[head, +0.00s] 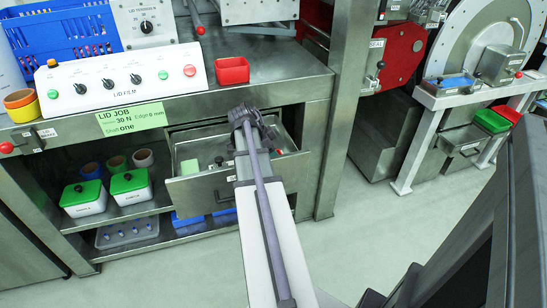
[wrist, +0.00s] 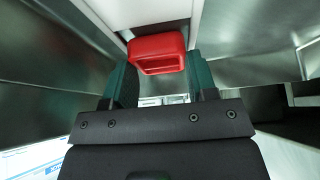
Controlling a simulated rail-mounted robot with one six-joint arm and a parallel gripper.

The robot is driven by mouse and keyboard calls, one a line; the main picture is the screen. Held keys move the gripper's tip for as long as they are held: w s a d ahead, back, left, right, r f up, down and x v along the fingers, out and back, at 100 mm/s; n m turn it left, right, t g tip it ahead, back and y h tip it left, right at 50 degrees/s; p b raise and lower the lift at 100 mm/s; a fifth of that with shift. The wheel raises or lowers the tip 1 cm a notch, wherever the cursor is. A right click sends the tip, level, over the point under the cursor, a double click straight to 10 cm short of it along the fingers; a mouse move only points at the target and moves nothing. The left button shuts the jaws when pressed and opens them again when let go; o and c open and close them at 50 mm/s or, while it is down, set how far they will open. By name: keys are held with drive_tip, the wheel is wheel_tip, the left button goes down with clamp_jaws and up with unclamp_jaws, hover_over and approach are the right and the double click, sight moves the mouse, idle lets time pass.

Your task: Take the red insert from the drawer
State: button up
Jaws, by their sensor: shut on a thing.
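The red insert (wrist: 157,54) is a small, rounded red block with a recess in its near face. In the wrist view it sits between the two dark green fingers of my gripper (wrist: 160,66), which is shut on it. In the head view the drawer (head: 203,192) under the bench is pulled open, and the end of my arm is over it. The wrist view shows metal walls close on both sides. I cannot tell whether the insert still touches the drawer floor.
A pale green block (head: 189,167) lies in the drawer, left of my arm. A red bin (head: 232,70) and a control panel (head: 122,78) stand on the bench above. Open floor lies to the right.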

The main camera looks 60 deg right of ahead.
wheel_tip(320, 180, up, 10)
drive_tip(key=p, duration=0.9)
drive_tip(key=shift+r+p, duration=0.15)
drive_tip(key=shift+p, duration=0.15)
drive_tip(key=shift+r, duration=0.1)
